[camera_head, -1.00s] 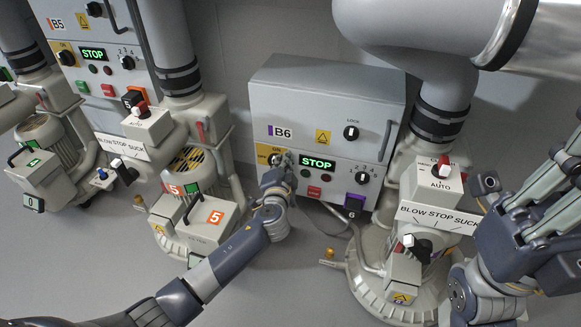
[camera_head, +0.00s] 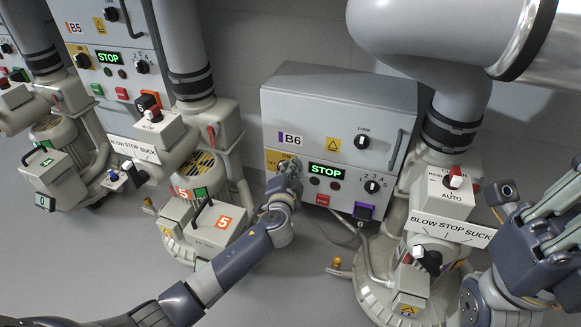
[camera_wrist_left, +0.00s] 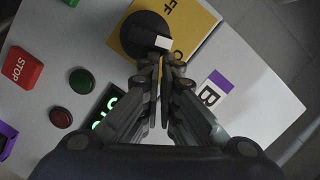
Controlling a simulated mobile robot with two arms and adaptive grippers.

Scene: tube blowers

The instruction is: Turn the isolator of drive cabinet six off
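Drive cabinet B6 (camera_head: 340,105) is a grey box with a lit green STOP display (camera_head: 326,170). Its isolator is a black rotary knob (camera_wrist_left: 145,35) with a white pointer mark on a yellow plate (camera_wrist_left: 192,22). My left gripper (camera_head: 288,172) is at this knob and hides most of it in the head view. In the left wrist view the fingertips (camera_wrist_left: 163,64) are close together at the knob's edge, beside the white mark. I cannot tell whether they touch it. My right gripper (camera_head: 545,235) is at the right edge, away from the cabinet and partly cut off.
A LOCK knob (camera_head: 361,142), a numbered selector (camera_head: 372,186) and a red stop button (camera_head: 322,199) share the panel. A blower with a BLOW STOP SUCK plate (camera_head: 450,229) stands to the right. Blower five (camera_head: 208,222) stands left, close to my left arm.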

